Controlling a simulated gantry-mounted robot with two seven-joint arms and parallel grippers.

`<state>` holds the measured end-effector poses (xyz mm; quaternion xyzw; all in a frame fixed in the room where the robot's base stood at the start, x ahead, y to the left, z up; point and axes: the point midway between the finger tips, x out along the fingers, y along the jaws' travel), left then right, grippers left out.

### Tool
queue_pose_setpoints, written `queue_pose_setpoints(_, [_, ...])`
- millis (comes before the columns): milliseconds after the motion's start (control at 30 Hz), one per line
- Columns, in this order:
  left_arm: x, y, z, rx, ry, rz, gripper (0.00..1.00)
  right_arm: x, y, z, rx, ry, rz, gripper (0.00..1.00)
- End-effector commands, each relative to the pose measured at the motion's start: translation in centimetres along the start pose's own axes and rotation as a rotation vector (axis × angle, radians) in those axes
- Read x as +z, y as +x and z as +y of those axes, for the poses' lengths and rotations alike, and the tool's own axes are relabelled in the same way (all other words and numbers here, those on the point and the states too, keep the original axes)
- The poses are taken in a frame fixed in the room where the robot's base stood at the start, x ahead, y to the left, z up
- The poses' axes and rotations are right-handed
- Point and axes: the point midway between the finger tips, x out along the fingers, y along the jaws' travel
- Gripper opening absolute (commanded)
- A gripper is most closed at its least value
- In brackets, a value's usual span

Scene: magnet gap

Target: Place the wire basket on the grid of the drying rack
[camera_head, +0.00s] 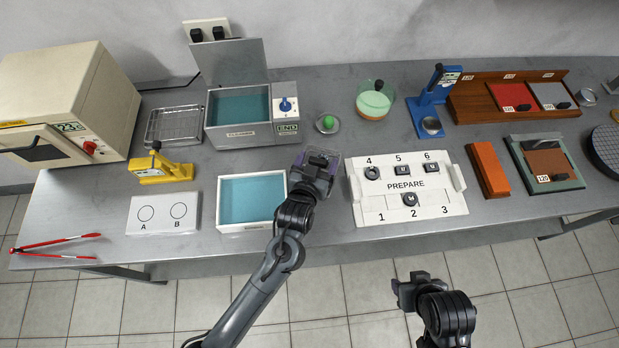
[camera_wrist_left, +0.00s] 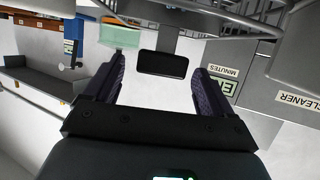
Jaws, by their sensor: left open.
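The drying rack (camera_head: 175,125) is a shiny wire frame with a grid, at the back left beside the cleaner. My left gripper (camera_head: 318,162) is above the bench front, right of the white tub; it is open. In the left wrist view, a dark rounded block (camera_wrist_left: 163,66) on a grey strip shows between its open fingers (camera_wrist_left: 158,75). Wire bars, seemingly of the wire basket (camera_wrist_left: 225,12), cross the top of that view; I cannot clearly make out the basket in the head view. My right gripper (camera_head: 408,290) is in front of the bench, its jaws unclear.
The cleaner (camera_head: 240,137) stands open behind the white tub (camera_head: 252,227) of blue-green liquid. A yellow device (camera_head: 165,172) and a white A/B plate (camera_head: 163,226) are at the left. The PREPARE tray (camera_head: 385,202) is right of my left gripper. A green ball (camera_head: 327,122) sits in a dish.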

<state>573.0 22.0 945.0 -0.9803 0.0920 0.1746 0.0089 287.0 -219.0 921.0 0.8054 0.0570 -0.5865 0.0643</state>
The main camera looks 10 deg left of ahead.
Motion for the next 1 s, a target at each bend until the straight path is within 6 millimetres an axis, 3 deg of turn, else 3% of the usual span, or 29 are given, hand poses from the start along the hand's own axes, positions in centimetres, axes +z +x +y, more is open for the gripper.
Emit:
queue_pose_setpoints(200, [0.0,-4.3,0.0,0.001,-0.001,-0.001,0.84,-0.2,-0.7,0.1,0.002,-0.002,-0.001,0.49])
queue_pose_setpoints(433, [0.0,-7.5,0.0,0.0,0.0,-0.001,0.84,-0.3,-1.1,0.1,0.001,-0.001,0.0,0.49])
queue_pose_setpoints(500, [0.0,-8.1,0.0,-0.001,0.0,-0.001,0.74,-0.3,-1.1,0.0,0.0,0.0,0.0,0.49])
queue_pose_setpoints(667, [0.0,-8.8,0.0,0.0,0.001,-0.001,0.49,-0.4,-1.2,0.0,-0.003,0.004,0.0,0.49])
queue_pose_setpoints(1000, [0.0,-8.8,0.0,-0.001,0.0,-0.001,0.49,-0.4,-1.2,-0.1,-0.006,0.007,0.001,0.49])
